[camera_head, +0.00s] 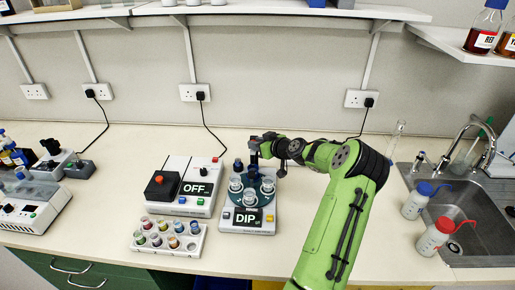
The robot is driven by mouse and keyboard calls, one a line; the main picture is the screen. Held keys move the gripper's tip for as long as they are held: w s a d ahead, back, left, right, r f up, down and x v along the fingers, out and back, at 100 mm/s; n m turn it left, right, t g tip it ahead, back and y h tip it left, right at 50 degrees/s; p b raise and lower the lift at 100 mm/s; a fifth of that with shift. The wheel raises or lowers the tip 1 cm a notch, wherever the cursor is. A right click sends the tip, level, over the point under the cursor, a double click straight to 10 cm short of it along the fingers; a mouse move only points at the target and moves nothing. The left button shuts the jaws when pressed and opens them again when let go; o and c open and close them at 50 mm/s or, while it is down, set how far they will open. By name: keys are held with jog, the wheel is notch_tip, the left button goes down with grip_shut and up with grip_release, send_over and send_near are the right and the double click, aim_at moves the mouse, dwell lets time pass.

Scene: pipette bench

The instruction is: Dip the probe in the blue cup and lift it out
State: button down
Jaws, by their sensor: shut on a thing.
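My gripper (262,147) reaches in from the right and is shut on a dark upright piece, taken as the probe (254,156), at the back of a white device (232,229). This device has a dark teal turntable carrying several clear cups (250,198) and a display reading "DIP". The probe's lower end is hard to make out, and I cannot tell whether it is inside a cup. A white rack (160,249) in front holds several small cups with coloured contents, one bluish (173,242). Which cup is the blue one is too small to tell.
A white box (172,204) with a red button and an "OFF" display stands left of the turntable device. Another instrument (30,210) is at far left. Wash bottles (416,203) and a sink (470,215) are at right. The bench between the left instruments and the rack is clear.

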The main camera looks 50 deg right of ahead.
jog(key=shift+w+r, duration=0.1)
jog(key=shift+r, duration=0.15)
jog(key=c, duration=1.3)
grip_release()
jog(key=o, duration=0.4)
jog(key=b+v, duration=0.1)
jog(key=v, duration=1.5)
jog(key=shift+b, duration=0.35)
jog(key=shift+f, duration=0.15)
